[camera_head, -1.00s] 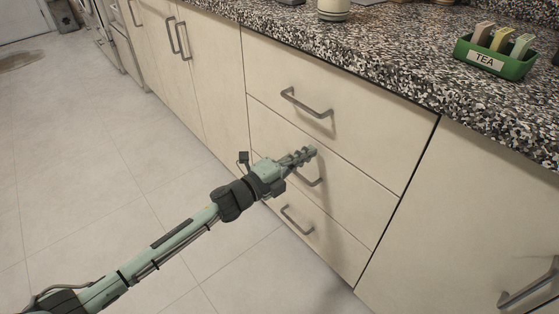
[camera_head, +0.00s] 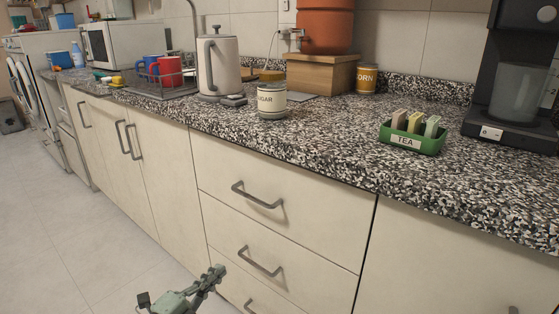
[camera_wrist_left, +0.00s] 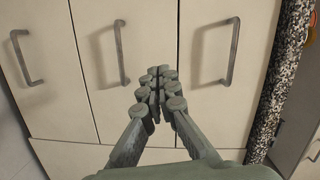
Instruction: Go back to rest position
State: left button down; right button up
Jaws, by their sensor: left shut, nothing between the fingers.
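My left gripper (camera_head: 213,277) is pale green and shows at the bottom of the head view, in front of the closed drawers (camera_head: 290,212). Its fingers are shut together and empty, as the left wrist view (camera_wrist_left: 158,88) also shows. That view has the cream drawer fronts and their grey handles (camera_wrist_left: 230,52) beyond the fingertips. The gripper appears apart from the handles. Most of my left arm is below the head view's edge. My right gripper is not in view.
The speckled countertop (camera_head: 330,150) runs above the drawers. It holds a kettle (camera_head: 218,65), a sugar jar (camera_head: 272,100), a green tea box (camera_head: 411,139) and a coffee machine (camera_head: 515,80). Open floor (camera_head: 60,240) lies at the left.

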pick_arm(q)
jog(key=s+a+f+n+g+y+p, duration=0.2)
jog(key=s+a+f+n+g+y, duration=0.3)
jog(key=s+a+f+n+y, duration=0.6)
jog(key=s+f+n+g+h, duration=0.1)
jog(key=s+f+n+g, duration=0.2)
jog(key=s, duration=0.4)
jog(key=s+f+n+g+h, duration=0.1)
jog(key=s+f+n+g, duration=0.2)
jog(key=s, duration=0.4)
jog(key=shift+d+n+g+p, duration=0.4)
jog(key=shift+n+g, duration=0.4)
jog(key=shift+n, duration=0.4)
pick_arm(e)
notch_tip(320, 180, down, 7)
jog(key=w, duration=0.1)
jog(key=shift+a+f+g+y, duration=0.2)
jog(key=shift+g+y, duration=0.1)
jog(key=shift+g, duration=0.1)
